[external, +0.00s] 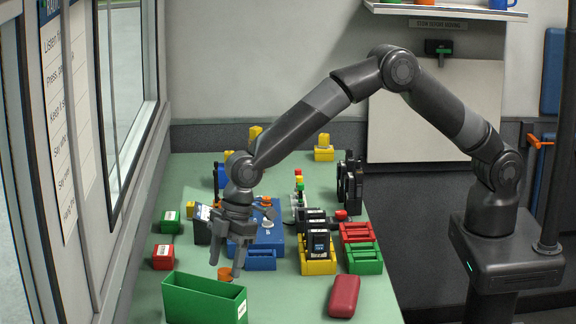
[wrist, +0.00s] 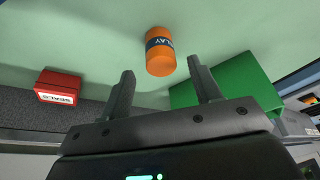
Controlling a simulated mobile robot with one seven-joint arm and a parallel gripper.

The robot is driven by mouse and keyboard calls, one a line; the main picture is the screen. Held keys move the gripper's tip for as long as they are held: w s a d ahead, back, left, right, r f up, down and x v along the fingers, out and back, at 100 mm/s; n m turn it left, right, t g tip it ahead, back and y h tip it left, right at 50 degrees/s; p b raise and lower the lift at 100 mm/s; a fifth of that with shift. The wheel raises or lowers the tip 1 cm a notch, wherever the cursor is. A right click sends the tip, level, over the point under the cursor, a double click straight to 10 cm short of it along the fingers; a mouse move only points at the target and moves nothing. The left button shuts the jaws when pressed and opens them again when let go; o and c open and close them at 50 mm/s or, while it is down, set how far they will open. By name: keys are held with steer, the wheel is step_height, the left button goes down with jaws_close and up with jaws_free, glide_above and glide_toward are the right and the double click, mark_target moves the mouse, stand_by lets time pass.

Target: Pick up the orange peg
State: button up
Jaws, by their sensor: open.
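An orange peg (wrist: 160,38), a short cylinder with a dark band lettered partly as "LAY", is on the green table top in the wrist view. In the external view the orange peg (external: 225,274) shows partly below my gripper (external: 226,262), beside the green bin. My gripper points down and is open, with nothing between its fingers. In the wrist view the peg appears just beyond and between the two fingertips of my gripper (wrist: 160,80). I cannot tell whether a finger touches it.
An open green bin (external: 190,300) stands close in front of the peg; it also shows in the wrist view (wrist: 235,80). A red box (external: 163,257) labelled "SEALS" is to the left. A blue tray (external: 262,260), a yellow holder (external: 318,267) and a red case (external: 344,296) are to the right.

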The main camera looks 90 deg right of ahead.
mark_target(222, 276)
steer(key=x, duration=0.4)
steer(key=shift+s+a+f, duration=0.1)
steer(key=shift+a+f, duration=0.05)
steer(key=shift+f, duration=0.25)
steer(key=shift+c, duration=0.2)
steer(key=c, duration=1)
